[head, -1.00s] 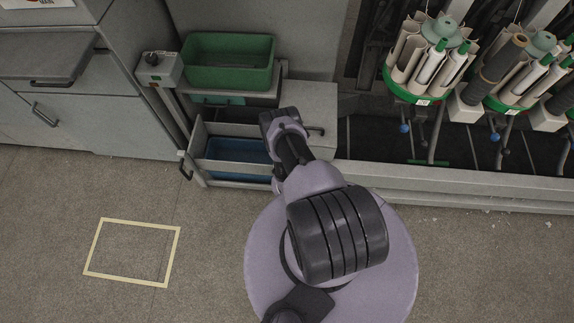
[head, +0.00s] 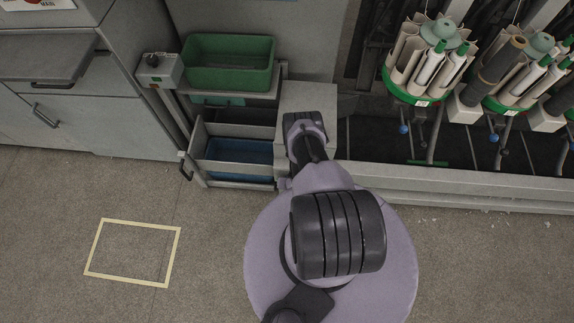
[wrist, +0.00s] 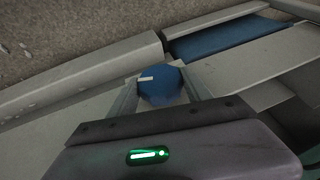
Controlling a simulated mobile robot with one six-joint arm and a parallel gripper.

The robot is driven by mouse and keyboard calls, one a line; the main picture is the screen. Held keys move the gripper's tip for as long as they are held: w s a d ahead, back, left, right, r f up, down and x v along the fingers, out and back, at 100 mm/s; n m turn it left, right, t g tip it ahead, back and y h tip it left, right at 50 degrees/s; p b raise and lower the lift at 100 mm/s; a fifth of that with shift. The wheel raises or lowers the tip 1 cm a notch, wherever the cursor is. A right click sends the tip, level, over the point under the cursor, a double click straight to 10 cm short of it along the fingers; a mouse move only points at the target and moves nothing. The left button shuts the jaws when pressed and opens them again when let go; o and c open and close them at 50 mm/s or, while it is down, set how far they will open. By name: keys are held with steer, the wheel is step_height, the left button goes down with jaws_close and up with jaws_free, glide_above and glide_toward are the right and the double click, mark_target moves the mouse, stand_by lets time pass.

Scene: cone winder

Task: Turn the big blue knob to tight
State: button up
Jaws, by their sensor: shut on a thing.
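The big blue knob (wrist: 163,92) shows in the wrist view, a round blue cap with a white mark near its left edge. My gripper (wrist: 160,82) has a pale finger on each side of the knob and is shut on it. In the head view my own arm hides the knob and the gripper's fingers. Any labels for tight are not visible, so I cannot tell how far the knob is turned.
A drawer (head: 228,184) with a blue bin (head: 240,153) stands open left of my arm. A green tub (head: 228,62) sits above it beside a small control box (head: 159,69). Racks of yarn cones (head: 431,58) stand at the right. A yellow floor outline (head: 133,252) encloses clear floor.

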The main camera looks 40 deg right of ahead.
steer(key=shift+t+y, duration=0.3)
steer(key=o, duration=1.4)
steer(key=shift+c, duration=0.2)
steer(key=shift+s+r, duration=0.1)
steer(key=p+v, duration=0.9)
steer(key=v, duration=0.8)
steer(key=shift+p, duration=0.4)
steer(key=shift+a, duration=0.15)
